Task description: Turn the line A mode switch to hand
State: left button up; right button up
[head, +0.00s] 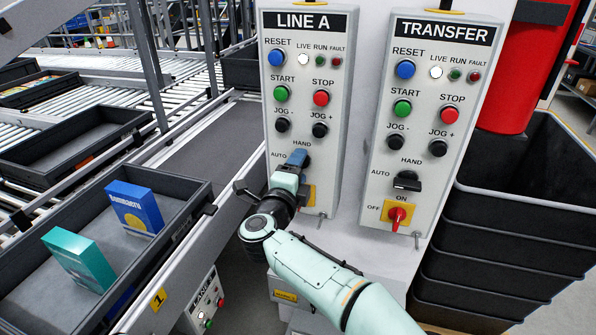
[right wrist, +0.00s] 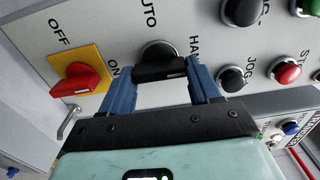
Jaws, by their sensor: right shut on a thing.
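The LINE A panel (head: 333,110) is a light grey box in the head view. Its black mode switch (right wrist: 160,68) shows in the right wrist view between my blue fingers. The switch's bar runs across from one finger to the other, with a white mark toward the end on the HAND side. I cannot tell for certain which label it points at. My right gripper (head: 297,160) is shut on the switch; it also shows in the right wrist view (right wrist: 162,88). In the head view it covers most of the switch, below HAND. My left gripper is out of view.
The similar TRANSFER panel (head: 458,110) stands close on the right, its own black switch (head: 408,182) above a red OFF/ON knob (head: 397,215). LINE A's red knob (right wrist: 80,82) is near my fingers. Black crates (head: 520,240) stand right; a tote (head: 190,205) with boxes is left.

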jog(key=shift+d+r, duration=0.1)
jog(key=shift+r, duration=0.1)
jog(key=o, duration=0.8)
jog(key=shift+o, duration=1.3)
jog(key=shift+f, duration=0.1)
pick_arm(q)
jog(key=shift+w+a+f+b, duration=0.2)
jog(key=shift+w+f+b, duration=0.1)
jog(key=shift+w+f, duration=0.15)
pick_arm(e)
jog(key=v, duration=1.3)
jog(key=shift+s, duration=0.1)
